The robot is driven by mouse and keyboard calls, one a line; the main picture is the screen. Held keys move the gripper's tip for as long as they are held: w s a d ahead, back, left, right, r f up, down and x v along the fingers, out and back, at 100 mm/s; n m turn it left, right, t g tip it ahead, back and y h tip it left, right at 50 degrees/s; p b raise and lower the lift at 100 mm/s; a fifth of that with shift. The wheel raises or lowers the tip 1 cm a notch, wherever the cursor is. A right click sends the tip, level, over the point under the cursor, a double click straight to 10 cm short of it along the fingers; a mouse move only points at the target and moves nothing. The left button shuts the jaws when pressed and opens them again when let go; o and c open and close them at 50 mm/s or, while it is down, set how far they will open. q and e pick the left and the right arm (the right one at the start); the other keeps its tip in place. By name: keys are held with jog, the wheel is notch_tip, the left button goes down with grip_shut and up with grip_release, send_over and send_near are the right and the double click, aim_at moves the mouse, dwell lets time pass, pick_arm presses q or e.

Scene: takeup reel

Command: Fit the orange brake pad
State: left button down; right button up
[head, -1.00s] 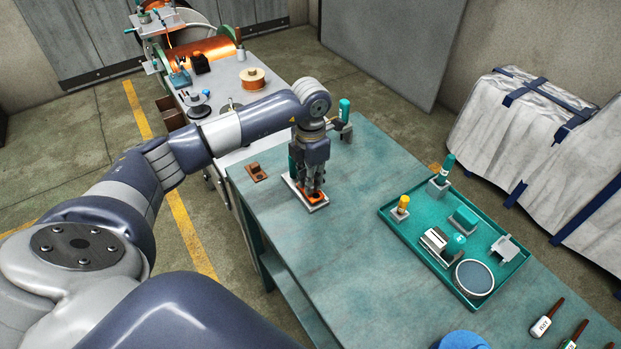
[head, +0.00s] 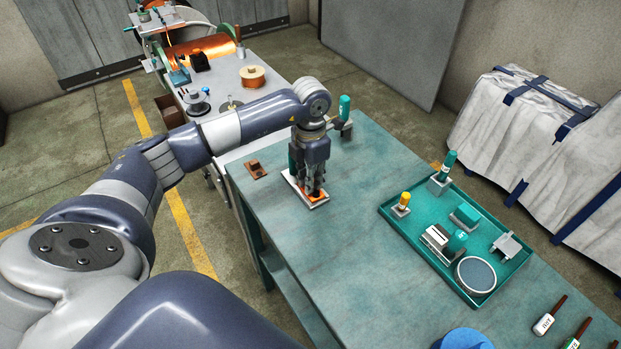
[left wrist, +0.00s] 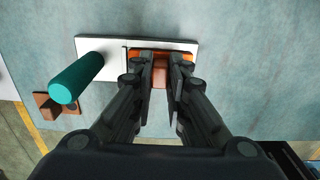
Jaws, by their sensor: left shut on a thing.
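The orange brake pad (left wrist: 178,53) lies at a pale metal plate (left wrist: 98,48), and part of it is hidden by the fingers. My left gripper (left wrist: 160,66) points down over the plate. Its fingers are shut on the pad's brownish middle block (left wrist: 160,76). In the head view my left gripper (head: 314,186) stands over the plate (head: 294,183) near the table's left edge, with a little orange showing at the fingertips. I cannot tell how fully the pad sits on the plate. A teal handle (left wrist: 76,78) rises from the plate's left side. My right gripper is not in view.
A brown block (head: 256,170) lies left of the plate on the table (head: 345,235). A teal tray (head: 412,238) with several parts stands to the right. A teal-topped post (head: 344,108) stands behind my arm. Brushes lie at lower right. The table's middle is clear.

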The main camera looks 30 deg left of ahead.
pick_arm(q)
jog(key=shift+s+f, duration=0.25)
jog(key=shift+f, duration=0.2)
dwell(0.3)
jog(key=shift+r, duration=0.2)
jog(key=shift+w+r, duration=0.1)
jog(key=shift+r, duration=0.2)
jog(key=shift+r+p, duration=0.3)
jog(key=shift+w+r, duration=0.1)
jog(key=shift+w, duration=0.05)
dwell(0.8)
jog(key=shift+f+b, duration=0.55)
